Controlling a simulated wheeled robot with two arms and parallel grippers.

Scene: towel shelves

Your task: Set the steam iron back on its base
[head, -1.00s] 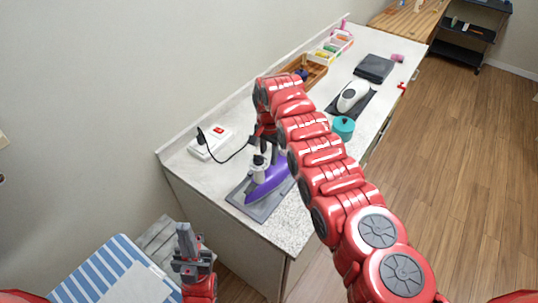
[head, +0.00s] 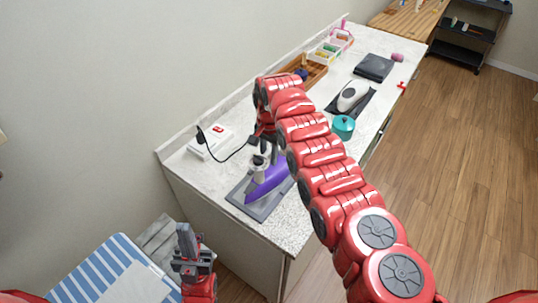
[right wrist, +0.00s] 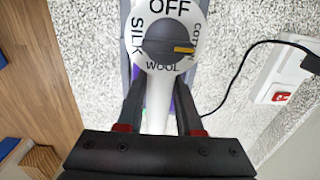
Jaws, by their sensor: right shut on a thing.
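The steam iron (head: 268,182) has a purple body and a white upper part. It is over a grey flat base (head: 245,203) near the counter's near end; I cannot tell whether it touches the base. My right gripper (head: 263,143) is above the iron, partly hidden by my arm. In the right wrist view, its fingers (right wrist: 158,102) are shut on the iron's white handle (right wrist: 158,112), below a dial (right wrist: 166,46) marked OFF, SILK and WOOL. My left gripper (head: 191,250) is at the lower left, away from the iron; its opening is unclear.
A white socket box (head: 211,143) with a red switch and black cord lies behind the iron. A striped blue cloth (head: 90,278) lies lower left.

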